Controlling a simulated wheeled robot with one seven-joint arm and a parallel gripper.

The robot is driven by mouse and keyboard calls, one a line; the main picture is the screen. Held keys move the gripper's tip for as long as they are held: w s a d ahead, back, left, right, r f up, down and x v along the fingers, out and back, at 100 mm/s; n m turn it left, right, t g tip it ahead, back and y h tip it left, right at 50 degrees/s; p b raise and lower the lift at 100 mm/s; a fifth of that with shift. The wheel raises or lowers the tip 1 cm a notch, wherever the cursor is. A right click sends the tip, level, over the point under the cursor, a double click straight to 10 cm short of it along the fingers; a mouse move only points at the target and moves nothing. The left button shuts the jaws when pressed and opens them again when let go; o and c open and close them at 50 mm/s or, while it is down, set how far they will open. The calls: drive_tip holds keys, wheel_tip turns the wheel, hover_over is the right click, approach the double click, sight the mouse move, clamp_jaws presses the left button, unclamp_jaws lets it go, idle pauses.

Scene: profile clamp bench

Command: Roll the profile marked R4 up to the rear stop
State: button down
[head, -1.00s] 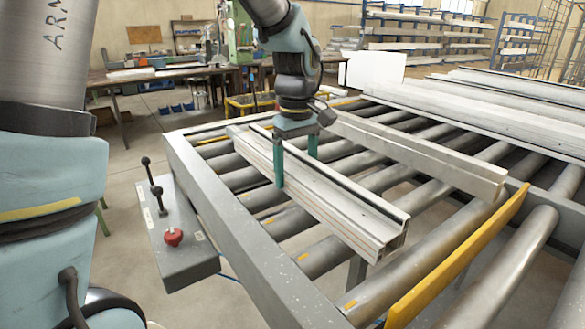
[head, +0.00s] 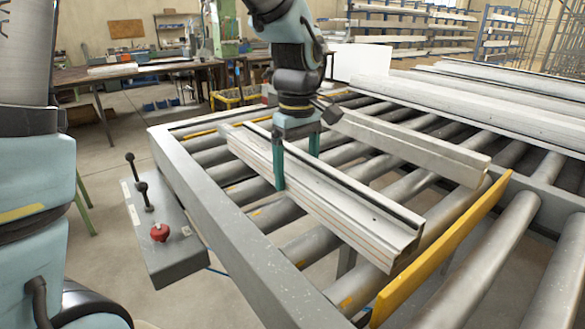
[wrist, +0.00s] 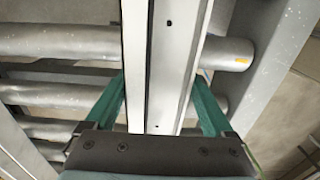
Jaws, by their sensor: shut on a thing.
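A long pale grooved profile (head: 335,210) lies on the rollers, its near end close to a yellow bar (head: 440,250) across the roller table. I cannot tell whether they touch. No R4 mark is readable. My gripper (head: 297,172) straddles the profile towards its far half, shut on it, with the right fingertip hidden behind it. In the wrist view, the green fingers (wrist: 160,95) stand on both sides of the profile (wrist: 175,45), which runs straight up the picture. Which part is the rear stop is unclear; a yellow strip (head: 200,133) also shows at the table's far edge.
A second profile (head: 410,145) lies on the rollers just right of the held one. Stacked profiles (head: 440,100) lie farther right. A control box with a red knob (head: 160,232) is fixed at the table's left side. Bare rollers (head: 270,215) lie left of the held profile.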

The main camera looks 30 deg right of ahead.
drive_tip(key=shift+s+d, duration=0.2)
drive_tip(key=shift+s, duration=0.75)
unclamp_jaws()
